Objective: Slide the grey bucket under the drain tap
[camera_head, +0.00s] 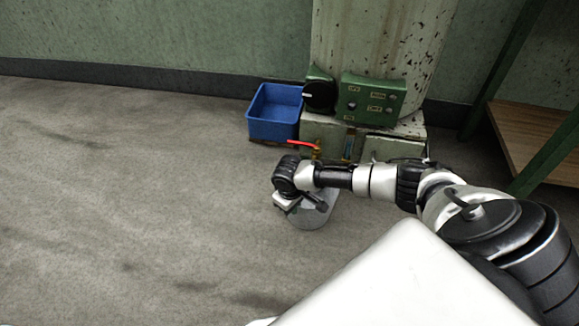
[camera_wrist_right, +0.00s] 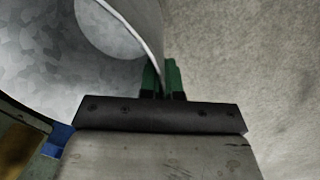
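The grey bucket (camera_head: 314,216) stands on the floor in front of the machine, partly hidden under my right wrist in the head view. Its pale metal inside and rim (camera_wrist_right: 90,45) fill the upper left of the wrist view. My right gripper (camera_head: 309,205) is at the bucket's rim. In the wrist view its green-padded fingers (camera_wrist_right: 163,80) are close together with the bucket wall between them. The drain tap (camera_head: 316,152), brass with a red lever, sticks out low on the machine, behind the bucket and my forearm. My left gripper is out of view.
A blue crate (camera_head: 273,130) stands left of the machine base (camera_head: 325,132). A green control box (camera_head: 370,98) and black knob sit above the tap. A green-framed wooden shelf (camera_head: 540,135) is at right. The concrete floor at left is clear.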

